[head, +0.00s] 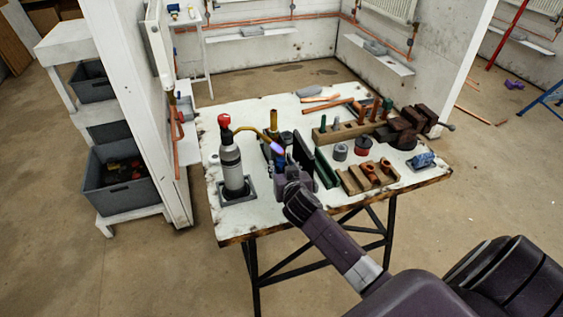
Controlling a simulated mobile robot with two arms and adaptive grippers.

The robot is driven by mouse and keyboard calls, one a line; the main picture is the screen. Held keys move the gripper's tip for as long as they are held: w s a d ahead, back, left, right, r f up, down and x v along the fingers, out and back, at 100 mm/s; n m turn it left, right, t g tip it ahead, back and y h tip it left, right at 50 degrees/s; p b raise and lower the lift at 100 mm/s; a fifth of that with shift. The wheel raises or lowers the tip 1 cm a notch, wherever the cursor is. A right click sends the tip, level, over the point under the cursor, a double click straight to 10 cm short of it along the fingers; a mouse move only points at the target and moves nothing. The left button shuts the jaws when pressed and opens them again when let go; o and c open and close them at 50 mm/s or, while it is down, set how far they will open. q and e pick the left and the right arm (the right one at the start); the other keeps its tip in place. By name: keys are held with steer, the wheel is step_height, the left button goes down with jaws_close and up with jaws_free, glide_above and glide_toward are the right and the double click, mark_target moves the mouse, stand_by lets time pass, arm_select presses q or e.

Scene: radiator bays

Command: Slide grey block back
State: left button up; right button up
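The white worktable (285,212) stands in the middle of the head view. My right arm reaches over its front edge, and my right gripper (288,172) is low over the table, right of the torch. Whether its fingers are open or shut is too small to tell. A small round grey piece (340,152) sits farther right. I cannot tell for sure which thing is the grey block; it may be partly hidden by the gripper. My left gripper is not in view.
A grey torch bottle (232,168) with a red knob stands in a dark base left of the gripper. A wooden rack (348,131), a vise (410,124), a slotted wooden block (357,180) and a blue-grey piece (424,160) crowd the right. The table's front-left strip is clear.

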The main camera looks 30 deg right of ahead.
mark_target(282, 162)
steer(key=shift+x, duration=1.6)
jaws_close()
